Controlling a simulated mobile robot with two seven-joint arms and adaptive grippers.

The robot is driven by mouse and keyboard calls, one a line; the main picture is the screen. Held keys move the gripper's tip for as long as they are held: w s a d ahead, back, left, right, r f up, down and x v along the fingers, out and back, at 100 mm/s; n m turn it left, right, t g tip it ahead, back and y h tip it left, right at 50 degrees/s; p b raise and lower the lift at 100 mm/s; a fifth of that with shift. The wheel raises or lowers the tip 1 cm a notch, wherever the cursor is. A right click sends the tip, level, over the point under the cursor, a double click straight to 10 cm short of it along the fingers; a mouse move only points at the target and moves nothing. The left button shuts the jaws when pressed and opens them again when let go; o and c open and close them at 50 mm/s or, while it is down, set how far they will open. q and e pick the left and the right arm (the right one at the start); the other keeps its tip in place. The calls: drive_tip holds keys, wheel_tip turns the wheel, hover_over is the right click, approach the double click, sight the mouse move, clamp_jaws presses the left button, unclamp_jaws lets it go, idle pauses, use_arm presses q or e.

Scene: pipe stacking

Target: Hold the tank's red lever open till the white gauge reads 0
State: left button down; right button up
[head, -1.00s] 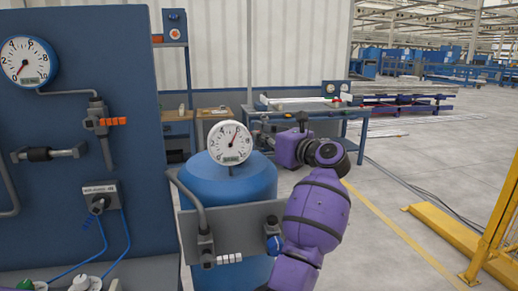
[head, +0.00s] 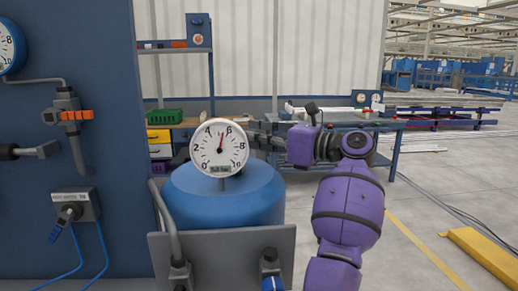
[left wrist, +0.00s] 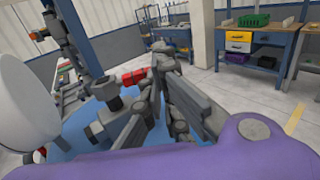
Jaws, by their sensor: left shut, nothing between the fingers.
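The blue tank (head: 225,198) stands in front of me with the white gauge (head: 219,147) on top. The gauge needle points between 4 and 6; its small readout is too fine to read. My left gripper (head: 260,135) is partly hidden behind the gauge, with the purple arm to its right. In the left wrist view the left gripper's fingers (left wrist: 163,72) are shut and empty above the blue tank top (left wrist: 155,133). A red lever (left wrist: 134,76) shows just left of the fingertips; I cannot tell whether they touch. The lever is hidden in the head view. My right gripper is out of view.
A blue panel (head: 105,150) with an orange-handled valve (head: 75,115) and a plugged socket stands close on the left. A grey plate (head: 225,255) with pipes fronts the tank. Behind are a workbench (head: 350,122) and a green crate (head: 165,117).

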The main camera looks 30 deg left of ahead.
use_arm(q)
drive_tip(key=shift+a+b, duration=0.5)
drive_tip(key=shift+a, duration=0.75)
idle(6.8)
